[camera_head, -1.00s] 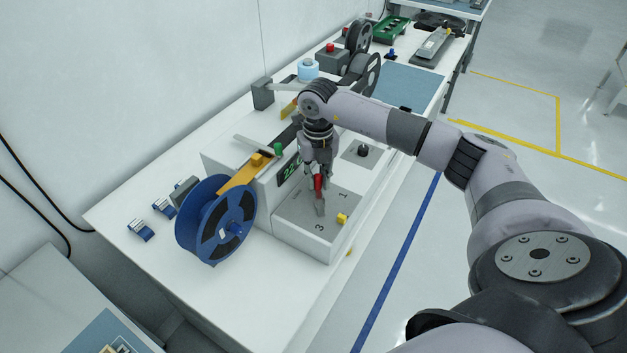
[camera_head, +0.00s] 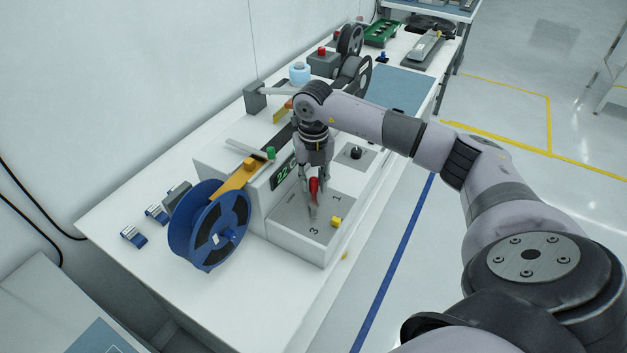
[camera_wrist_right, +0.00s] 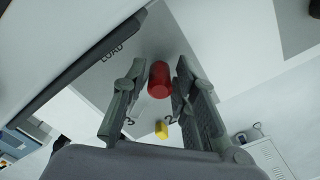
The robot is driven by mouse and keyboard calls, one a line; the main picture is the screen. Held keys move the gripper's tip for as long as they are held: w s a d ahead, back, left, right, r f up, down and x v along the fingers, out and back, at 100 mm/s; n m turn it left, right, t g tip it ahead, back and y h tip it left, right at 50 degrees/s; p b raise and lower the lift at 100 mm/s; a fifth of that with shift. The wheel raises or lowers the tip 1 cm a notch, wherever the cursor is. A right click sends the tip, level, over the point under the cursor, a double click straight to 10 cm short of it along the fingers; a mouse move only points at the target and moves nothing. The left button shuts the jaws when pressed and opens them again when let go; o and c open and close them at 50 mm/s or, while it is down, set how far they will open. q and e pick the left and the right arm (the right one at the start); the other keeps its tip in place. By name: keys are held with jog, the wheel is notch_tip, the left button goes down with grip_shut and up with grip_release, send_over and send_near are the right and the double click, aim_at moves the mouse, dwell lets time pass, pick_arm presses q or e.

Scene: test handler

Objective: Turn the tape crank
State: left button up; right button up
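The tape crank has a red handle (camera_head: 313,187) and a grey arm (camera_head: 313,211), and sits on the grey dial panel (camera_head: 290,222) of the white machine. My right gripper (camera_wrist_right: 164,86) points down over it, with one finger on each side of the red handle (camera_wrist_right: 159,80). In the right wrist view the fingers are apart, and a gap shows at least on the right of the handle. A yellow block (camera_head: 336,221) sits on the panel between the marks 1 and 3. My left gripper is not in view.
A blue reel (camera_head: 211,226) stands left of the panel, with an orange bracket (camera_head: 238,178) above it. A black knob (camera_head: 356,153) is right of my gripper. Dark reels (camera_head: 350,75) and a red button box (camera_head: 322,62) stand farther back. The bench front is mostly clear.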

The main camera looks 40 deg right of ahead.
jog(key=shift+o, duration=1.1)
notch_tip(320, 180, up, 12)
jog(key=shift+f, duration=0.1)
